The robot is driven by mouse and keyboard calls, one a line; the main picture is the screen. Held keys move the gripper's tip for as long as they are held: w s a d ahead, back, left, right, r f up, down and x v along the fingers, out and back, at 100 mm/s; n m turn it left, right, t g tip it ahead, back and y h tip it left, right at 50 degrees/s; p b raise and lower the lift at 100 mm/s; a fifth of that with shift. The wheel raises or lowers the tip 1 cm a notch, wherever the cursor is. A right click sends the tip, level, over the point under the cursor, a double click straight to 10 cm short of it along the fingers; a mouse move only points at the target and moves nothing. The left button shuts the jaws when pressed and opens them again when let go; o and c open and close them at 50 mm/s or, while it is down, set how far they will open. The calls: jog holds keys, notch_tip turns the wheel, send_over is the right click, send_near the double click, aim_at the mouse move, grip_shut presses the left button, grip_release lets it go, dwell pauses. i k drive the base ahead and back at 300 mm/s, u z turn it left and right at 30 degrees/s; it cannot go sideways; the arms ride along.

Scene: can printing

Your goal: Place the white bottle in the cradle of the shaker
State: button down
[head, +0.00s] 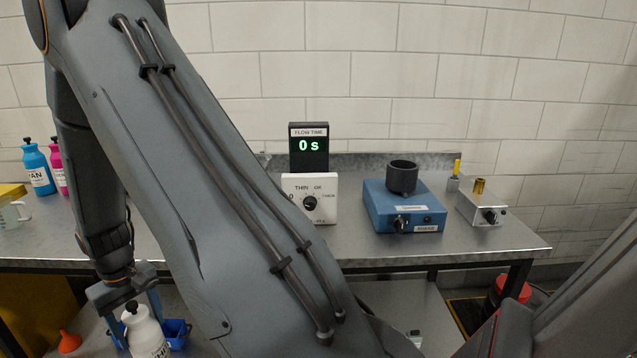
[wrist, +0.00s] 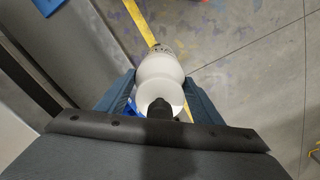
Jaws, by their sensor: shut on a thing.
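The white bottle (head: 146,334) with a black cap is at the lower left of the head view, upright. My gripper (head: 131,308) is shut on it from above, with one finger on each side. In the wrist view the bottle (wrist: 158,72) is between the two blue-grey fingers of my gripper (wrist: 160,92), over the floor. The shaker (head: 403,212) is a blue box on the steel bench, right of centre, with a dark round cradle (head: 403,178) on top. The cradle looks empty, though its inside is not fully visible. The bottle is well left of the shaker and lower than the bench top.
A white dial box (head: 309,199) and a flow time display (head: 309,150) reading 0 s stand left of the shaker. A small metal device (head: 481,206) is right of it. Blue (head: 37,168) and magenta (head: 57,166) bottles stand far left. My arm hides much of the bench.

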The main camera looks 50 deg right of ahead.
aim_at(401, 185)
jog(key=u, duration=0.45)
jog(key=k, duration=0.8)
jog(key=z, duration=1.65)
